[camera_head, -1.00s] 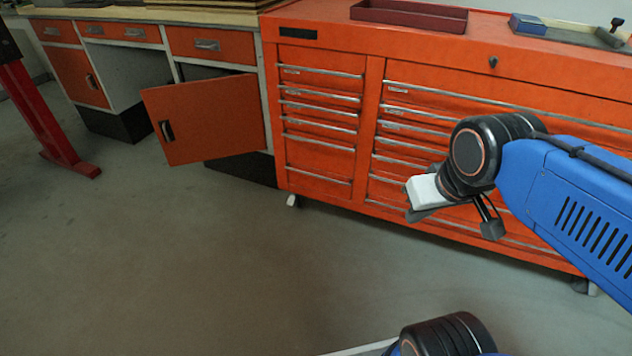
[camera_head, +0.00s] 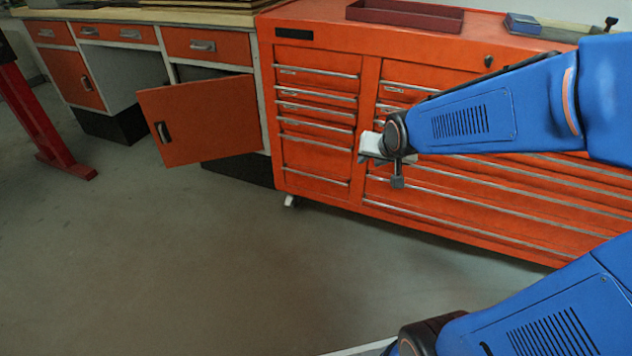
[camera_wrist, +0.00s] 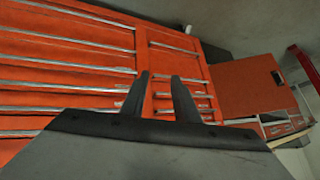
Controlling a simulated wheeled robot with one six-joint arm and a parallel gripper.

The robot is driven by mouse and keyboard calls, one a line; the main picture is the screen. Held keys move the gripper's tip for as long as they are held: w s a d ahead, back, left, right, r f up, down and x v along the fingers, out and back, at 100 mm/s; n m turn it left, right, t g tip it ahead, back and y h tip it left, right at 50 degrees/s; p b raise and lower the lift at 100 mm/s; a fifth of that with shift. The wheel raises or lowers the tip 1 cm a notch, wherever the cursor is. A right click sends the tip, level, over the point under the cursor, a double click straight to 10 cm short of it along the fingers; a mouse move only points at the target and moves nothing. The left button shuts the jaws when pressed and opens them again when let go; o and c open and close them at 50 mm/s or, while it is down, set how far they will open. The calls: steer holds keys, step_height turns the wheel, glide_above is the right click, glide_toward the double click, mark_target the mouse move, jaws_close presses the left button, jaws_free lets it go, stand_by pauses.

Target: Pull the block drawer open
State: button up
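The orange tool cabinet (camera_head: 318,185) has a narrow column of drawers (camera_head: 317,107) on the left and wide drawers (camera_head: 480,205) on the right, all with long metal pull strips; every drawer I can see looks shut. I cannot tell which one is the block drawer. My gripper (camera_head: 383,172) appears in front of the cabinet, near the post between the two columns. In the wrist view my gripper (camera_wrist: 160,78) is open and empty, its two dark fingers apart and pointing toward the drawer fronts (camera_wrist: 75,75). Contact with a pull strip cannot be made out. My arm hides part of the wide drawers.
The workbench (camera_head: 150,17) on the left has small drawers and an orange cupboard door (camera_head: 203,118) standing open into the room. A dark red tray (camera_head: 405,14) lies on the cabinet top. A red post (camera_head: 35,115) stands at far left. The floor (camera_head: 190,270) in front is clear.

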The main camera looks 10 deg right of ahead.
steer(key=w+a+f+m+t+y, duration=0.2)
steer(key=w+f+m+t, duration=0.3)
steer(key=w+f, duration=1.4)
step_height(320, 180, down, 18)
steer(key=s+a+r+m+t+y, duration=0.1)
steer(key=a+m+t+y, duration=0.1)
steer(key=m+t, duration=0.35)
steer(key=w+a, duration=0.2)
steer(key=w, duration=0.6)
steer(key=w+a+m+g, duration=0.1)
steer(key=w, duration=0.7)
steer(key=shift+w+a+f, duration=0.2)
steer(key=shift+w+a, duration=0.15)
steer(key=shift+m, duration=0.25)
jaws_close()
